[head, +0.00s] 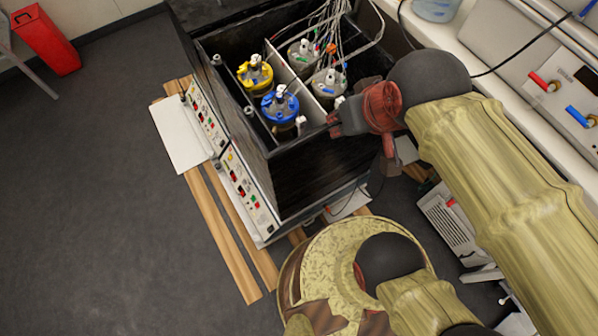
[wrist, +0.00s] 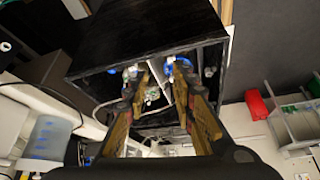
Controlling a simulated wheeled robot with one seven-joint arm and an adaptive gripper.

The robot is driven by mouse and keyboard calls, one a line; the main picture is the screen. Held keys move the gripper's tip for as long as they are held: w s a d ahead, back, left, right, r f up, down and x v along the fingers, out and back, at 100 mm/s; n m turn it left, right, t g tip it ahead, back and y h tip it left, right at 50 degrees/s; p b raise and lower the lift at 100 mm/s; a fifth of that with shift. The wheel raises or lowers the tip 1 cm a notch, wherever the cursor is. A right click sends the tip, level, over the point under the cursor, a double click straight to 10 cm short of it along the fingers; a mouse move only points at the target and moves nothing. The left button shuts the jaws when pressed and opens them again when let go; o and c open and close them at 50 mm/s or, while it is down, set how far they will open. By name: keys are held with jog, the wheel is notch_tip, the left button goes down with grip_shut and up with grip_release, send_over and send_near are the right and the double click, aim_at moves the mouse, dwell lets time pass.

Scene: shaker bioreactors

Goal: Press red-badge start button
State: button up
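Two white control panels are on the left face of the black shaker box (head: 312,170) in the head view: an upper panel (head: 205,115) and a lower panel (head: 248,195). Both carry small red, green and dark controls. They are too small to tell which is the red-badge start button. My gripper (wrist: 158,73) is open, with an empty gap between its fingers in the wrist view. In the head view my gripper (head: 345,124) is at the box's right edge, away from both panels. The panels cannot be made out in the wrist view.
The box holds vessels with yellow (head: 254,74) and blue (head: 281,104) lids, plus cabled ones. A white flap (head: 180,135) juts out by the upper panel. Wooden slats (head: 225,235) lie under the box. A red bin (head: 46,38) stands far left. Floor left of the panels is clear.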

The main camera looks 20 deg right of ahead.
jog(key=shift+c, duration=0.8)
